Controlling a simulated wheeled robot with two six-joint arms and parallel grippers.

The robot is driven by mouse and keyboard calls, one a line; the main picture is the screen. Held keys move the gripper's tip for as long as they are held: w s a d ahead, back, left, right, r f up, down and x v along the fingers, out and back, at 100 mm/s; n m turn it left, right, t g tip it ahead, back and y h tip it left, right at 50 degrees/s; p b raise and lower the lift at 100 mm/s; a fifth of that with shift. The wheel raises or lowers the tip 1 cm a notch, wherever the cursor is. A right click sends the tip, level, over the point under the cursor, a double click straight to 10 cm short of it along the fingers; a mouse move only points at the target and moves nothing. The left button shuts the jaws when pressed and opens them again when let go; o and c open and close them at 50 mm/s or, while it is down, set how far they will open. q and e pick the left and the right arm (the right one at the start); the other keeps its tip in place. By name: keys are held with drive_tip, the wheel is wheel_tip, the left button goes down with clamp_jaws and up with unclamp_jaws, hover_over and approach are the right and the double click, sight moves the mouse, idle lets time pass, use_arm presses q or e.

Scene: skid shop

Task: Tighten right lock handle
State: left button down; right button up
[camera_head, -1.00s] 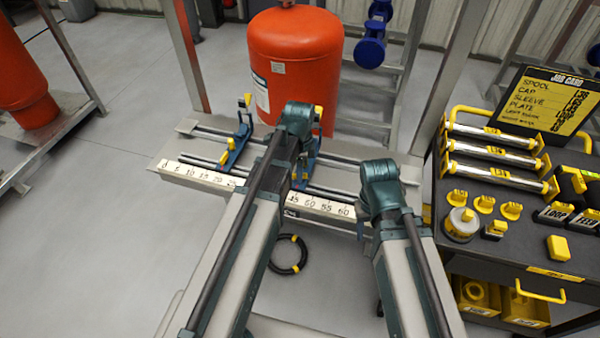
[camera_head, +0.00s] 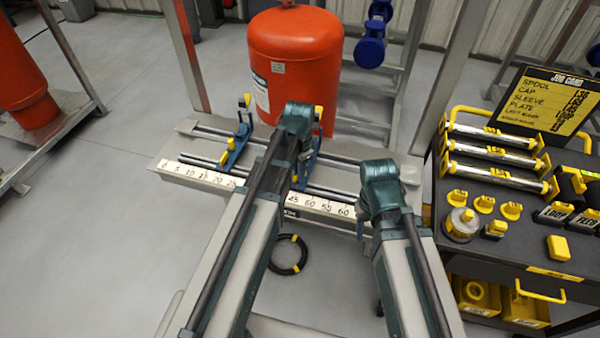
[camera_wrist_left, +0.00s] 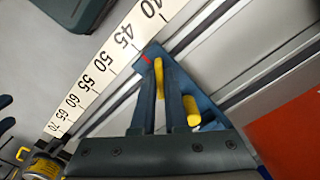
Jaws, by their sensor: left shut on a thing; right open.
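The right support (camera_head: 312,158) is a blue carriage on the rails, partly hidden behind my left arm. In the left wrist view its blue base (camera_wrist_left: 208,108) has a red mark close to the 45 on the scale. My left gripper (camera_wrist_left: 161,92) is shut on its yellow lock handle (camera_wrist_left: 158,70), which shows between the two fingers. A second yellow part (camera_wrist_left: 192,112) sits just right of the fingers. My right gripper (camera_head: 361,228) is open, low by the scale's right end and mostly hidden under its own wrist.
The left support (camera_head: 238,140) stands on the same rails, beside the numbered scale (camera_head: 205,173). A red tank (camera_head: 297,65) stands behind. A black cart (camera_head: 480,255) with rollers and yellow parts is at the right. A black ring (camera_head: 288,268) lies on the floor in front.

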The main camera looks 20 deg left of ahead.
use_arm(q)
drive_tip(key=shift+n, duration=1.8)
drive_tip(key=shift+n, duration=0.3)
drive_tip(key=n, duration=0.2)
drive_tip(key=shift+n, duration=0.4)
drive_tip(key=shift+n, duration=0.3)
drive_tip(key=c, duration=0.9)
unclamp_jaws()
drive_tip(key=shift+c, duration=0.2)
